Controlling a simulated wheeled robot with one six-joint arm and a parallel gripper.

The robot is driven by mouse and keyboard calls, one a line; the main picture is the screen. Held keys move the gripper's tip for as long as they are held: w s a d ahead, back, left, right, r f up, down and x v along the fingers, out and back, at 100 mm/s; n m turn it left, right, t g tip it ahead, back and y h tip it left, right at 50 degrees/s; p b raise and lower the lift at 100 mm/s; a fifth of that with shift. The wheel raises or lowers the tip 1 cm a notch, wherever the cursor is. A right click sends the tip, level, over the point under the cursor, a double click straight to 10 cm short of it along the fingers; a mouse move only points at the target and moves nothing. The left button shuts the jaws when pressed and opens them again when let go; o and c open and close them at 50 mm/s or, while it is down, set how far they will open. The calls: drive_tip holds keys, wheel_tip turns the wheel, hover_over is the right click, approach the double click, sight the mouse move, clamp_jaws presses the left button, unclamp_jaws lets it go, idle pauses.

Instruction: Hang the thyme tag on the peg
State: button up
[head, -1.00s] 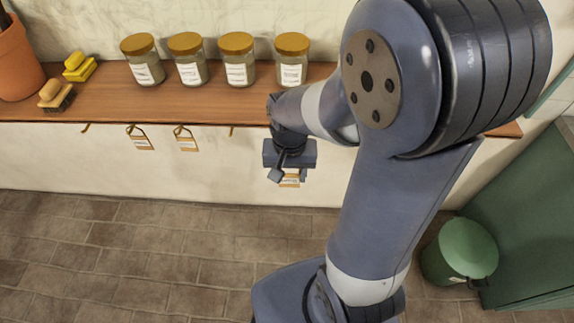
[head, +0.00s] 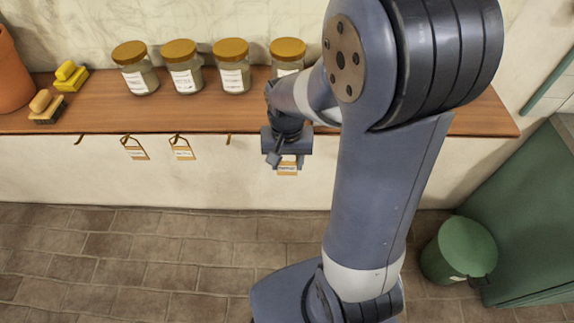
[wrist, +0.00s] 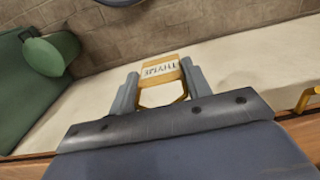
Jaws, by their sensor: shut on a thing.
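The thyme tag (wrist: 160,68) is a small orange-brown tag with a white label reading THYME and a yellow loop. My gripper (wrist: 159,84) is shut on it, with grey fingers at both sides of the tag. In the head view the tag (head: 287,169) shows just below my gripper (head: 286,155), in front of the wall under the shelf. Bare brass pegs stick out under the shelf's front edge: one (head: 228,139) to the left of my gripper and one (head: 78,140) at the far left. A peg (wrist: 308,98) also shows at the wrist view's right edge.
Two other tags (head: 134,149) (head: 182,149) hang from pegs under the wooden shelf (head: 190,117). Several lidded jars (head: 233,76), brushes (head: 46,107) and a terracotta pot (head: 10,75) stand on it. A green bin (head: 458,250) stands at right. The floor in front is clear.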

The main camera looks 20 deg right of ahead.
drive_tip(key=shift+w+d, duration=0.1)
drive_tip(key=shift+w, duration=0.1)
drive_tip(key=shift+w, duration=0.1)
drive_tip(key=shift+w+d, duration=0.15)
drive_tip(key=shift+w, duration=0.15)
drive_tip(key=shift+w+d+f, duration=0.1)
drive_tip(key=shift+w, duration=0.2)
idle(0.8)
drive_tip(key=shift+w+d, duration=0.2)
drive_tip(key=shift+w, duration=0.4)
drive_tip(key=shift+w+d, duration=0.15)
drive_tip(key=shift+w, duration=0.4)
drive_tip(key=shift+w+f, duration=0.2)
drive_tip(key=shift+f, duration=0.05)
drive_tip(key=shift+w+d+f, duration=0.15)
drive_tip(key=shift+w+f, duration=0.05)
drive_tip(key=shift+w, duration=0.05)
drive_tip(key=shift+w+f+b, duration=0.2)
drive_tip(key=shift+f+b, duration=0.05)
drive_tip(key=shift+b, duration=0.1)
idle(0.6)
